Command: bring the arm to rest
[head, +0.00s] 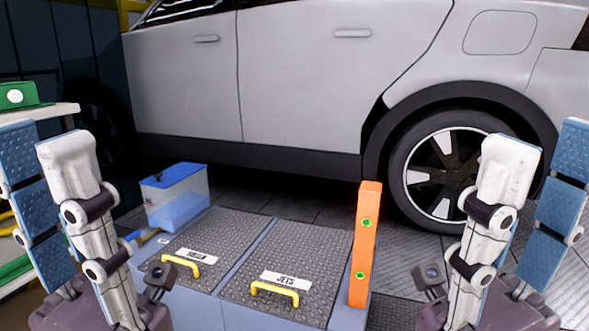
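My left gripper (41,134) points up at the left edge of the head view. One finger turns its white back to me, and another shows blue ribbed pads. The fingers are straight and spread apart, and nothing shows between them. My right gripper (541,136) stands up in the same way at the right edge, open with nothing seen in it. Both stand in front of the car and floor hatches, and I see no contact with either. The lower parts of both hands are cut off by the frame's bottom edge.
A silver car (280,90) fills the back. A blue-lidded coolant tank (178,202) stands left of centre. Two hatches with yellow handles (275,292) lie in front, one labelled JETS. An orange post (366,240) with green lights rises at their right. A green box (22,97) sits far left.

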